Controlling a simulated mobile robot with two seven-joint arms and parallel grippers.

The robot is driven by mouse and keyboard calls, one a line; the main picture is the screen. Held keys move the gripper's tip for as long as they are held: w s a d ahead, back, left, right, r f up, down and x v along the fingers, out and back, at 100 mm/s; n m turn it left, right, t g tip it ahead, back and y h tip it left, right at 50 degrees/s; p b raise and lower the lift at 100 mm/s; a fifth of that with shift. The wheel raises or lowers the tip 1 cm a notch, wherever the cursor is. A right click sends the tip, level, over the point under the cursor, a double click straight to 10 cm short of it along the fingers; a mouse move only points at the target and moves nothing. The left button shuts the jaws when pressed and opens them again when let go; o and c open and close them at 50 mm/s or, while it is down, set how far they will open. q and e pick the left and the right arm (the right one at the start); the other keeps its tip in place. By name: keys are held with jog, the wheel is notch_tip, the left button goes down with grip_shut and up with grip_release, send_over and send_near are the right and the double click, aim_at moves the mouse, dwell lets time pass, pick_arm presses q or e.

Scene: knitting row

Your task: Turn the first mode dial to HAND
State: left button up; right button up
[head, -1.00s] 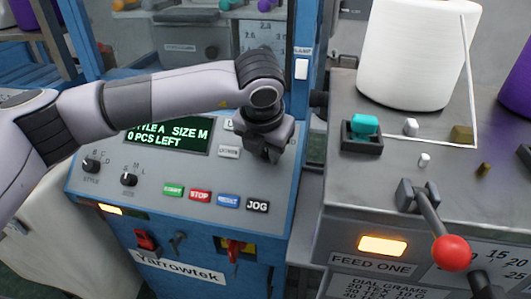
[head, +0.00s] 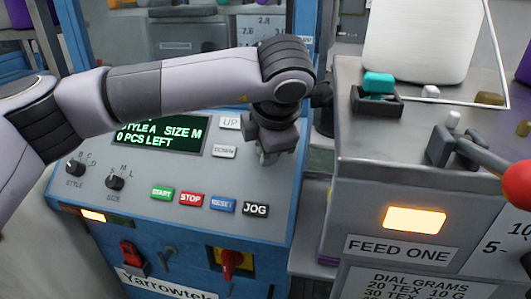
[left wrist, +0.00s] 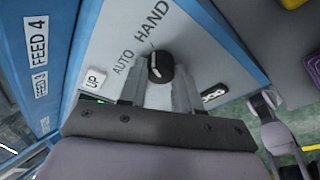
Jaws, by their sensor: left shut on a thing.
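The mode dial (left wrist: 160,66) is a black round knob on the grey console panel, with the labels AUTO (left wrist: 124,62) and HAND (left wrist: 151,20) around it. I cannot clearly read which label its pointer faces. My left gripper (left wrist: 158,84) is shut on the dial, one finger on each side. In the head view my left gripper (head: 274,150) points down at the panel's right part, above the JOG button, and hides the dial.
UP (head: 230,122) and DOWN (head: 224,151) buttons sit just left of the gripper. START (head: 162,193), STOP (head: 191,199), RESET (head: 223,204) and JOG (head: 256,209) line the panel below. The FEED ONE unit (head: 350,185) with its lever stands to the right.

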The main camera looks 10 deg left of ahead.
pick_arm(q)
jog(key=shift+d+m, duration=0.1)
jog(key=shift+m, duration=0.4)
jog(key=o, duration=1.1)
jog(key=shift+c, duration=0.2)
